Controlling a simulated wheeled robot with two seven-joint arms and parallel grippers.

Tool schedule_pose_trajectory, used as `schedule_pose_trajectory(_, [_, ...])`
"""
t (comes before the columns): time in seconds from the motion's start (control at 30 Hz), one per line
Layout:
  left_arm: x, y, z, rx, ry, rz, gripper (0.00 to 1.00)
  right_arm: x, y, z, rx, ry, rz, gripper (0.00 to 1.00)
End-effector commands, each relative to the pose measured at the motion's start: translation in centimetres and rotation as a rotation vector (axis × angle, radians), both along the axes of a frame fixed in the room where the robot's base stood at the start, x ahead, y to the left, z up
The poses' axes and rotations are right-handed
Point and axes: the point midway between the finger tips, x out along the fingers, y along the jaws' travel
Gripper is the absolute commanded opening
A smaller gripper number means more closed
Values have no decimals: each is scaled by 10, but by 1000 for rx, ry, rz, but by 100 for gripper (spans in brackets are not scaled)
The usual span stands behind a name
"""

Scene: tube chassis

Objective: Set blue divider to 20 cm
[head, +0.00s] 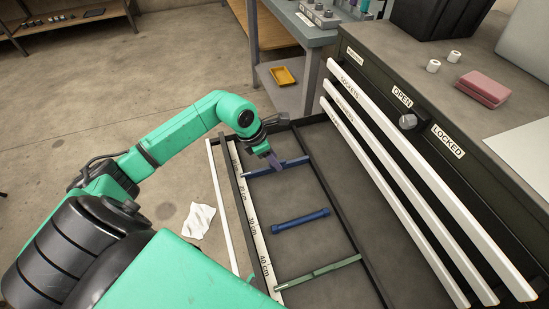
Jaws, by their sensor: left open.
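An open drawer (334,186) has a white scale strip (257,240) along its left side, marked in cm, with a legible 40 cm label near the front. A blue divider (292,163) spans the drawer between the side rails in the far part, near the upper marks; the exact mark beside it is too small to read surely. My left gripper (273,161) is open, pointing down at this divider near its middle. Its fingers overlap the divider in the picture, and I cannot tell whether they touch. My right gripper is not in view.
A blue bar (300,218) with thicker ends lies mid-drawer, short of the rails. A green divider (318,272) crosses the near part. The cabinet with white drawer handles (420,170) stands right. A white cloth (198,221) lies on the floor left.

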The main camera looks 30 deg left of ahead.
Motion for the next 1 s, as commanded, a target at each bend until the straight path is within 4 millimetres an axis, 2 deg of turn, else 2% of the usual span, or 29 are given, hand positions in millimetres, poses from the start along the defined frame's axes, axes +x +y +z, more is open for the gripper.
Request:
schedule_pose_trajectory(0.27, [2, -2, -5, -1, -1, 0, 44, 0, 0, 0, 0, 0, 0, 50])
schedule_pose_trajectory(0.3, [2, -1, -5, -1, -1, 0, 41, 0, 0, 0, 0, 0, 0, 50])
schedule_pose_trajectory(0.37, [2, -1, -5, 0, 0, 0, 18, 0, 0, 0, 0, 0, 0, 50])
schedule_pose_trajectory(0.4, [2, -1, -5, 0, 0, 0, 2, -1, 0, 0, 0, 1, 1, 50])
schedule_pose_trajectory(0.43, [2, -1, -5, 0, 0, 0, 0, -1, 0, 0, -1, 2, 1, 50])
schedule_pose_trajectory(1.0, [2, -1, -5, 0, 0, 1, 0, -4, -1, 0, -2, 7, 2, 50])
